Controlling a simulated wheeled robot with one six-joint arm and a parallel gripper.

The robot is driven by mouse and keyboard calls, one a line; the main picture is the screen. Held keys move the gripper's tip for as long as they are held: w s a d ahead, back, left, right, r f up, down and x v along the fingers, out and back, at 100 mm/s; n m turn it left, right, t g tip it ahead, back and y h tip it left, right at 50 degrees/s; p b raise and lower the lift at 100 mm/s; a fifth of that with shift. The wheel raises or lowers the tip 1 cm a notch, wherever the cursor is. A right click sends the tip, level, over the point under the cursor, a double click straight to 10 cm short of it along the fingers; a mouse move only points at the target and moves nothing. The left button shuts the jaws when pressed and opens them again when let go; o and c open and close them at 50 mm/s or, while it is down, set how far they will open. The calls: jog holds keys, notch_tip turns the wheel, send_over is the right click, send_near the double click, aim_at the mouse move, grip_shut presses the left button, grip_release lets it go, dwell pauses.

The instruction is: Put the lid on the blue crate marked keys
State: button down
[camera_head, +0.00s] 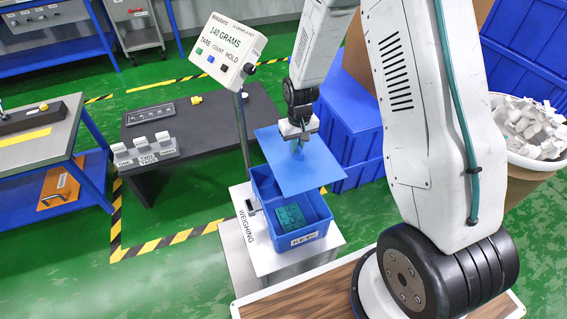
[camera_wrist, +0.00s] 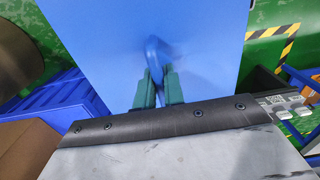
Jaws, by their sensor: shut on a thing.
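The blue crate (camera_head: 318,232) with a KEYS label stands on the weighing stand, its top open. Green pieces (camera_head: 290,217) lie inside it. The flat blue lid (camera_head: 285,170) is above the crate, tilted in the picture, and covers part of the crate's back from view. My gripper (camera_head: 298,140) is above the lid, shut on its handle. In the wrist view, the green fingertips grip the blue loop handle (camera_wrist: 156,55) on the lid (camera_wrist: 100,30).
The weighing stand (camera_head: 290,262) carries a post with a display (camera_head: 228,48) reading 140 GRAMS, just left of the lid. Stacked blue crates (camera_head: 348,125) stand behind right. A dark table (camera_head: 205,125) is at left. A white bin of pale pieces (camera_head: 530,130) is at right.

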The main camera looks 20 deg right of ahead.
aim_at(289, 166)
jog(key=s+a+f, duration=0.1)
jog(key=f, duration=0.1)
jog(key=s+a+f, duration=0.3)
jog(key=f, duration=0.1)
jog(key=shift+s+a+f, duration=0.1)
jog(key=shift+s+a, duration=0.05)
jog(key=shift+a, duration=0.2)
jog(key=shift+s+f, duration=0.1)
jog(key=shift+f, duration=2.75)
jog(key=shift+s, duration=0.1)
jog(key=shift+f, duration=0.5)
jog(key=c, duration=0.9)
grip_release()
